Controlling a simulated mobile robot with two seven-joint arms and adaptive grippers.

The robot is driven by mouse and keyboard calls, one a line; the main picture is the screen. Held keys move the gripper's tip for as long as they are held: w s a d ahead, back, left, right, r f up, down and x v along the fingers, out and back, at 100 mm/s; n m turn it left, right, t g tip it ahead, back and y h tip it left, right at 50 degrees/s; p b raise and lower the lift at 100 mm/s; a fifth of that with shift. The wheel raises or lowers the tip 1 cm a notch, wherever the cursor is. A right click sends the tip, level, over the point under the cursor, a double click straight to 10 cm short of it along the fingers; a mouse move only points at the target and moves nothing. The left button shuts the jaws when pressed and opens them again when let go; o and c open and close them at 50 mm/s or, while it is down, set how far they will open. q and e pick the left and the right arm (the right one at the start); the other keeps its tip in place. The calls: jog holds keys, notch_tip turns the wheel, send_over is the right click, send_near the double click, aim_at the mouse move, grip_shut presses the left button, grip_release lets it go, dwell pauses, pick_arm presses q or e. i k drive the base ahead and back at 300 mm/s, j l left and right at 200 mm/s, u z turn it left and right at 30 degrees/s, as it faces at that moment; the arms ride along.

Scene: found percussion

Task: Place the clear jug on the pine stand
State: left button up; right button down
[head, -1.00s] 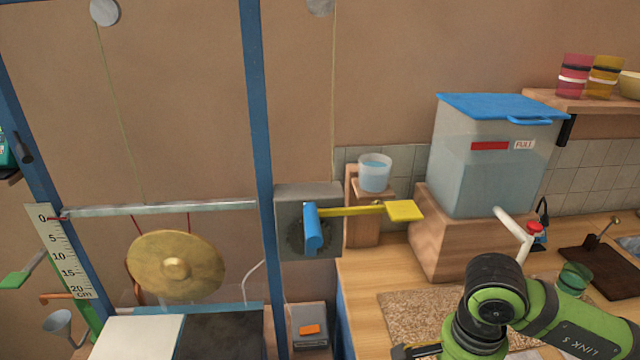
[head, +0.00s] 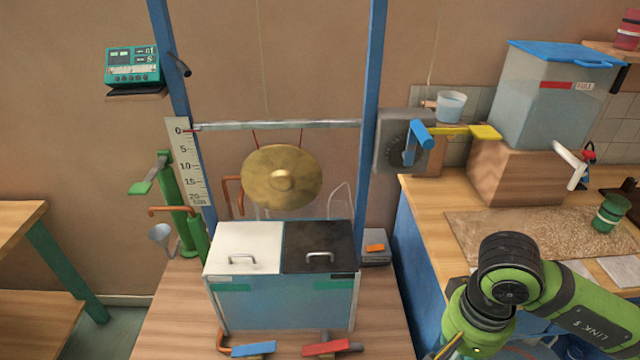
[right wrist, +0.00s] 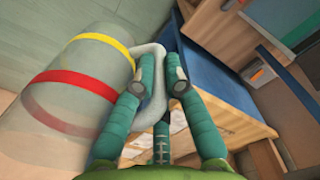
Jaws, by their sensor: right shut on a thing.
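The clear jug (right wrist: 75,90) fills the left of the right wrist view, see-through, with a yellow and a red band. It looks tilted there. My right gripper (right wrist: 177,88) is shut on its pale handle. In the head view my right arm comes in at the lower right, and its gripper is out of the picture. A pale wooden stand (head: 165,315) at the bottom centre bears a box with a white and a black lid. I cannot tell for sure that this is the pine stand. My left gripper does not show.
Blue posts (head: 374,80) frame a brass gong (head: 282,178) over the lidded box. A water tank (head: 552,100) stands on a wooden block (head: 515,170) on the right counter. A green cup (head: 610,213) stands there too. A wooden bench (head: 20,215) is at far left.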

aim_at(197, 307)
jog(key=k+j, duration=0.1)
jog(key=j, duration=0.45)
jog(key=j+z, duration=0.1)
jog(key=j, duration=0.4)
jog(key=k+j+z, duration=0.1)
jog(key=j, duration=0.45)
jog(key=k+j, duration=0.2)
jog(key=j, duration=0.3)
jog(key=i+j, duration=0.15)
jog(key=j, duration=0.3)
jog(key=i+j+z, duration=0.1)
jog(key=j, duration=0.4)
jog(key=i+j+z, duration=0.1)
jog(key=j, duration=0.4)
jog(key=i+j, duration=0.15)
jog(key=j, duration=0.3)
